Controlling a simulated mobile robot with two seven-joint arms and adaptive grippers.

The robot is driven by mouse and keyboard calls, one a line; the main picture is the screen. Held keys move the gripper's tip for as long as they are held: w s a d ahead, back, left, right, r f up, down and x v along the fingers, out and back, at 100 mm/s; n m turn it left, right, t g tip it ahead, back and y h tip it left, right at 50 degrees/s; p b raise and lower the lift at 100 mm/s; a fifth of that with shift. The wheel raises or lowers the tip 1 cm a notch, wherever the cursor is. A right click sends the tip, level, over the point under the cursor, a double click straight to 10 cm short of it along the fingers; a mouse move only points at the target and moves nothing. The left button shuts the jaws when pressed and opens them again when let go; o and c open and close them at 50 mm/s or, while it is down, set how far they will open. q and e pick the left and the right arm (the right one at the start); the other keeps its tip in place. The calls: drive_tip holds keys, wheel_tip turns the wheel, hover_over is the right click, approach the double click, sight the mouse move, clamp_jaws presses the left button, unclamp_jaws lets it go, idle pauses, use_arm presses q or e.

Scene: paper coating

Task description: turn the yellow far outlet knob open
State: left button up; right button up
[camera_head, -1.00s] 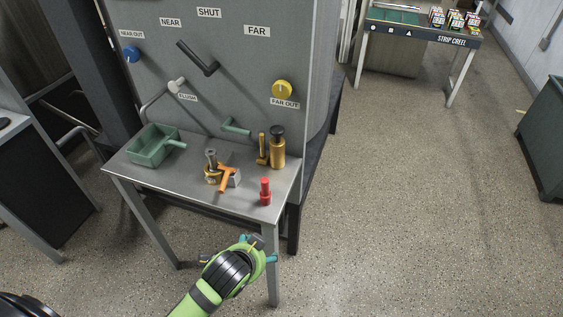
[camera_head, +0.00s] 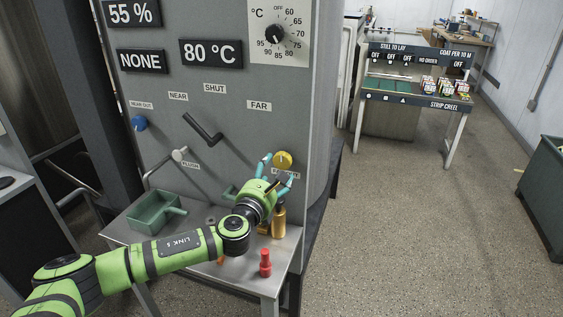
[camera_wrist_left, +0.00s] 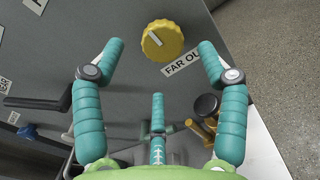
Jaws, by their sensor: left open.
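The yellow far outlet knob (camera_head: 283,160) is on the right part of the grey machine panel, above its FAR OUT label. In the left wrist view the knob (camera_wrist_left: 162,40) is round with a ridged rim and a pale pointer line, and lies just beyond my fingertips. My left gripper (camera_head: 277,168) is open in front of the knob. In the left wrist view its teal fingers (camera_wrist_left: 160,50) are spread to either side of the knob, with a visible gap on both sides. I cannot tell any contact. My right gripper is not in view.
A blue near outlet knob (camera_head: 139,123) and a black lever (camera_head: 203,130) are on the panel.

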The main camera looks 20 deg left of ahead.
sight(281, 162)
use_arm(q)
drive_tip(key=shift+w+d, duration=0.2)
drive_tip(key=shift+w, duration=3.15)
drive_tip(key=c, duration=1.1)
